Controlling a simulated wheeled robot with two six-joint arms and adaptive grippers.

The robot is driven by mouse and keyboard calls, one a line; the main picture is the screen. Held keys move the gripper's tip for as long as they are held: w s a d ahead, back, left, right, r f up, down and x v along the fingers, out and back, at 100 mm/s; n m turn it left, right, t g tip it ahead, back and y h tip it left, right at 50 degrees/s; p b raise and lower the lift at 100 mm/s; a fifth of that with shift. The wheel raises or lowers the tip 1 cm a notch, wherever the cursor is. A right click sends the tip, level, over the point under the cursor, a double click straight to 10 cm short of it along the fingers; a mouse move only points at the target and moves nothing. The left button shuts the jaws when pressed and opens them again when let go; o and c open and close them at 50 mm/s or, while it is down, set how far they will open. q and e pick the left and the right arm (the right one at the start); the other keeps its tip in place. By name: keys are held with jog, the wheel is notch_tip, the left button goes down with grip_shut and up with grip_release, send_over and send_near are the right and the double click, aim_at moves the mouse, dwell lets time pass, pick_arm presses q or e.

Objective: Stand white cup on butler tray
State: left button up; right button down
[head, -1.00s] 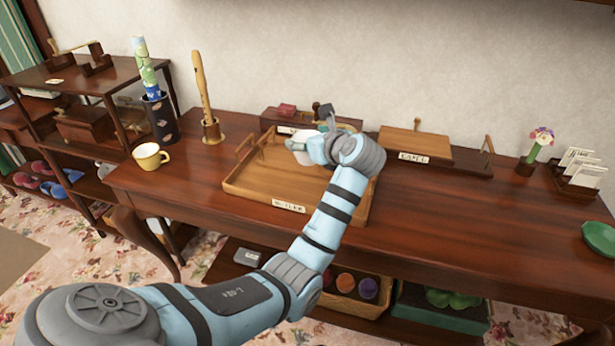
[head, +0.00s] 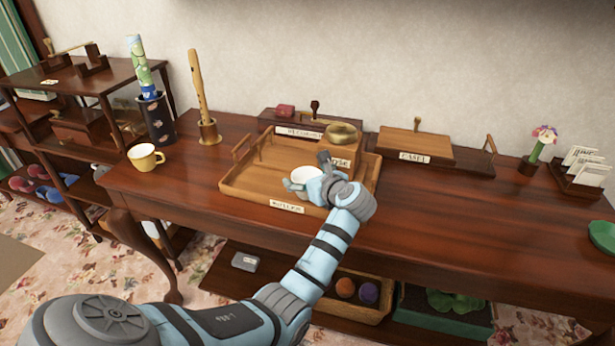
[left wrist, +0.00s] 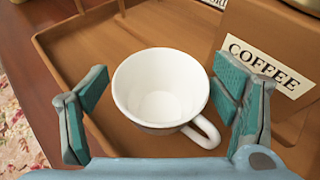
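The white cup (head: 303,175) is upright over the front part of the wooden butler tray (head: 240,188), inside its rim, and appears to stand on its floor. In the left wrist view the cup (left wrist: 160,88) is empty, its handle pointing to the lower right. My left gripper (head: 308,171) is around the cup. Its fingers (left wrist: 160,80) are spread on either side, with gaps between the pads and the cup wall. The cup's base is mostly hidden. My right gripper is not in view.
A wooden box labelled COFFEE (head: 341,152) with a brass top stands close behind the cup, at the tray's back right. A yellow cup (head: 145,158) and a flute on a stand (head: 208,132) are left of the tray. The table's right part (head: 480,205) is clear.

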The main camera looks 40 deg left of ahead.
pick_arm(q)
jog(key=shift+r, duration=0.2)
jog(key=p+v, duration=0.1)
jog(key=v, duration=0.6)
jog(key=shift+s+d+p, duration=0.15)
jog(key=shift+d+p, duration=0.15)
jog(key=shift+a, duration=0.1)
